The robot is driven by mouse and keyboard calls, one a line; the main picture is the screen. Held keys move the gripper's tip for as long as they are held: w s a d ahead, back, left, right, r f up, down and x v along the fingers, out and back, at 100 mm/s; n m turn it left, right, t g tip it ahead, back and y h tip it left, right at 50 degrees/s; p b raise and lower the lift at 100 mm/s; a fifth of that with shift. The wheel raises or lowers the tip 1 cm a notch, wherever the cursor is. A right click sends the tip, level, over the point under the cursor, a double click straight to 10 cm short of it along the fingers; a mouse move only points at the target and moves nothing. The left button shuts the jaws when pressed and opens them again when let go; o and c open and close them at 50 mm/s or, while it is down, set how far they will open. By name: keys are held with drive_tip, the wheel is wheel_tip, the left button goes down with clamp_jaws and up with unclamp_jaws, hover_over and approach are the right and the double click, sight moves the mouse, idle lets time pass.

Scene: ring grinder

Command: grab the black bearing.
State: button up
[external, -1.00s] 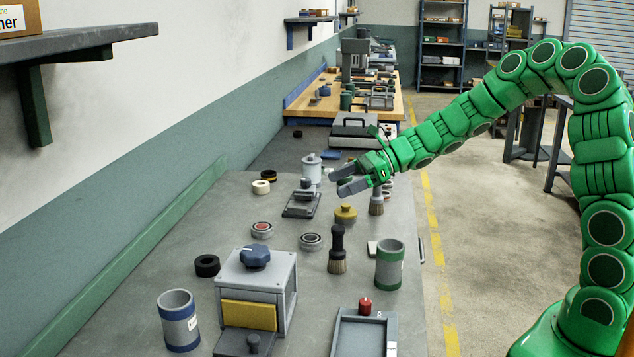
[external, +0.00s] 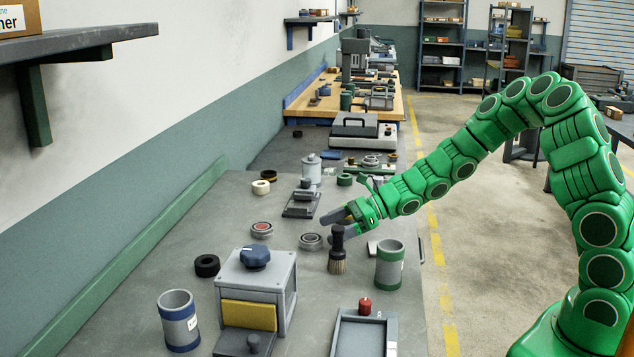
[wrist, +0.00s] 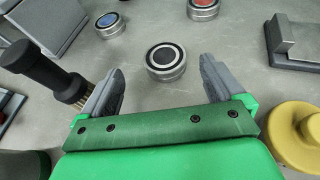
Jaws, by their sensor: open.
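The black bearing (wrist: 166,60), a low steel disc with a black face, lies flat on the bench near the middle of the wrist view. It also shows in the external view (external: 311,241), just left of my gripper. My gripper (wrist: 164,84) is open and empty. Its two grey fingers stand apart to either side in the wrist view, with the bearing slightly beyond the gap between them. In the external view my gripper (external: 327,228) hovers low beside the bearing. No contact with it shows.
A red-faced bearing (wrist: 203,8) and a blue-faced one (wrist: 108,23) lie beyond. A brush (wrist: 48,72) stands close by the left finger. A yellow knobbed part (wrist: 293,134) is at the right. A grey box machine (external: 257,285) stands nearer the external camera.

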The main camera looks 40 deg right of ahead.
sight(313, 237)
drive_tip(key=shift+f+x, duration=0.1)
drive_tip(key=shift+x, duration=1.25)
drive_tip(key=shift+f+x, duration=0.15)
drive_tip(key=shift+x, duration=1.2)
drive_tip(key=shift+w+d, duration=0.15)
drive_tip(key=shift+d, duration=0.05)
drive_tip(key=c, duration=1.3)
